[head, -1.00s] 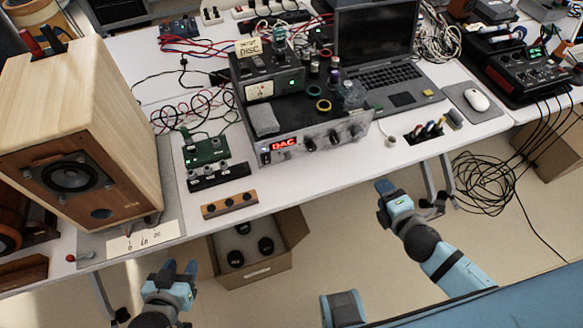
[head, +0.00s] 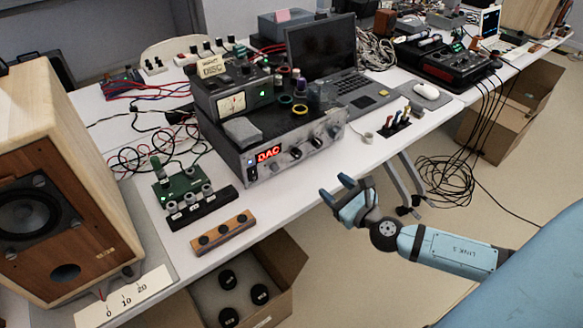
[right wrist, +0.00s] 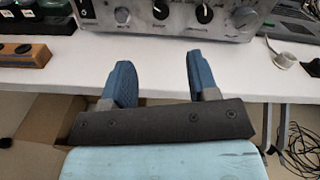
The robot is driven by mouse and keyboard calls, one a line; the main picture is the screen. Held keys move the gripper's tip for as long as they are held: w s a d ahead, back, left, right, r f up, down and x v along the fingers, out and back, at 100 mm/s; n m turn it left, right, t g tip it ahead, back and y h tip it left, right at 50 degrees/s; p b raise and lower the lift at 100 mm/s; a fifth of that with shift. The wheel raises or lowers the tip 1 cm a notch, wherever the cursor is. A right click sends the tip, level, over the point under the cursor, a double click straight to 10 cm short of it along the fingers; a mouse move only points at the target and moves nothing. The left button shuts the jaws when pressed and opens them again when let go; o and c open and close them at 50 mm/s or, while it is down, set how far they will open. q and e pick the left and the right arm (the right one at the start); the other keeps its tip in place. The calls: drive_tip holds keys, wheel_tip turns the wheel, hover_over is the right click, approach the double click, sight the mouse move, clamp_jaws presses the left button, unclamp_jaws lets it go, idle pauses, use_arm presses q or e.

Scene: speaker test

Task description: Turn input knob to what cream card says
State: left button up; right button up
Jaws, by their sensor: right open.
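A cream card (head: 211,68) reading "DISC" stands on the meter unit (head: 231,104) atop the amplifier. The silver-fronted amplifier (head: 262,172) shows "DAC" on its red display (head: 268,153). Its black knobs (head: 295,153) line the front panel; a knob also shows in the right wrist view (right wrist: 204,13). Their labels are too small to read surely, so I cannot tell which is the input knob. My right gripper (head: 344,190) is open and empty, in front of the table edge and apart from the knobs. Its two blue fingers (right wrist: 159,66) point toward the panel. My left gripper is out of view.
A wooden speaker (head: 85,195) stands at left. A wooden strip with black knobs (head: 222,234) and a green board (head: 183,190) lie left of the amplifier. A laptop (head: 322,48) is behind right. An open box (head: 280,255) sits below the table.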

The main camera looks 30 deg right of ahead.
sight(299, 156)
drive_tip(key=w, duration=0.9)
drive_tip(key=w+a, duration=0.1)
drive_tip(key=w, duration=0.3)
drive_tip(key=shift+w, duration=0.35)
drive_tip(key=c, duration=0.9)
